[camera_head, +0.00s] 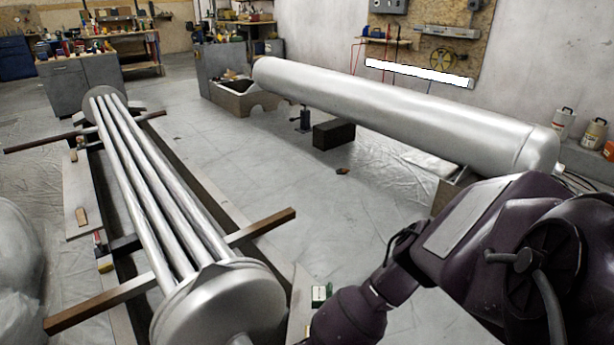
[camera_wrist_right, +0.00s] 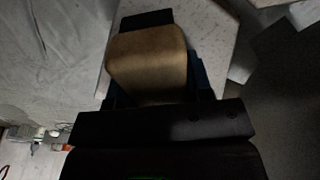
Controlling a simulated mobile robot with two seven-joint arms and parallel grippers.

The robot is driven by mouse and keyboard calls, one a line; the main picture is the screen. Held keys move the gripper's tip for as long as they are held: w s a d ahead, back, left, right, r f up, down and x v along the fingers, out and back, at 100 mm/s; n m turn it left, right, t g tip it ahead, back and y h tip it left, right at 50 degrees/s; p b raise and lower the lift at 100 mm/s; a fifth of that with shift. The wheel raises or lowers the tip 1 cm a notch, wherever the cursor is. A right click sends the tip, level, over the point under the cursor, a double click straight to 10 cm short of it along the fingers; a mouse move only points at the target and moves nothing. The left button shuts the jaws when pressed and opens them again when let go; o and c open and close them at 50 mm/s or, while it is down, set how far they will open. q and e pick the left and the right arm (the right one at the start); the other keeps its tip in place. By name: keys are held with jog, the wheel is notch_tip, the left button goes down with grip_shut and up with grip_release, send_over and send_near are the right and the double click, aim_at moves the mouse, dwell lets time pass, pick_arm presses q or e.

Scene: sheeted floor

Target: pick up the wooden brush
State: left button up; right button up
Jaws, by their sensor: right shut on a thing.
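My right gripper (camera_wrist_right: 155,88) shows in the right wrist view, shut on a tan, block-shaped thing with rounded edges, which looks like the wooden brush (camera_wrist_right: 147,55). Its dark fingers lie along both sides of it. No bristles can be made out, and the lower part is hidden behind the gripper body. My left gripper is in neither view.
A metal tube bundle (camera_head: 150,190) lies on wooden beams (camera_head: 262,226) at the left. A long silvery cylinder (camera_head: 390,108) rests on supports at the back right. A small green-and-white box (camera_head: 320,293) is near my right arm. The sheeted floor (camera_head: 240,150) between is mostly clear.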

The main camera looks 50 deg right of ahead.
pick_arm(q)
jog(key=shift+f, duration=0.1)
pick_arm(e)
jog(key=shift+r, duration=0.1)
jog(key=r+p, duration=0.1)
jog(key=r, duration=0.1)
jog(key=r+p, duration=0.1)
jog(key=r, duration=0.1)
jog(key=r+p, duration=0.1)
jog(key=r, duration=0.2)
jog(key=shift+w+r, duration=0.1)
jog(key=shift+w, duration=0.3)
pick_arm(q)
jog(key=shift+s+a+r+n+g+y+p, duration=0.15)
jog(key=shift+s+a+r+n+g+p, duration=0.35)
jog(key=shift+p, duration=0.9)
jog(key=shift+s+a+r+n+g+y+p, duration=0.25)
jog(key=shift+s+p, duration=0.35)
jog(key=shift+p, duration=0.8)
pick_arm(e)
notch_tip(320, 180, up, 13)
jog(key=shift+s, duration=0.4)
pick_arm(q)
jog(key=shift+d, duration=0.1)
